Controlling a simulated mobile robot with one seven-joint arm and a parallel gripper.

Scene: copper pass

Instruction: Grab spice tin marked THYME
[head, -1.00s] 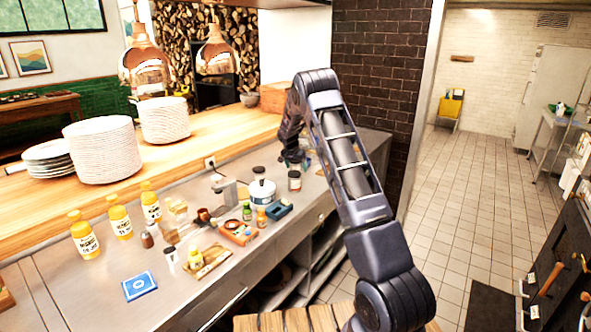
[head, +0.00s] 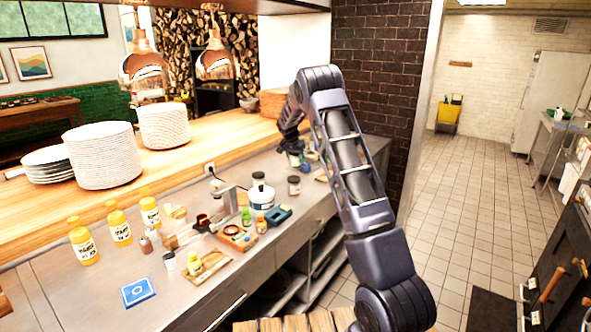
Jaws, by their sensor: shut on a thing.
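My gripper (head: 292,150) is at the far right end of the steel counter, pointing down. It is shut on a small tin (head: 296,160), which shows just below the fingers. The tin is too small and partly covered for its label to be read, so I cannot tell that it says THYME. A dark-lidded jar (head: 294,186) stands on the counter just in front of and below the gripper, apart from it.
Several yellow bottles (head: 119,226) line the back. White plate stacks (head: 103,156) stand on the wooden ledge. The front counter strip is mostly clear.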

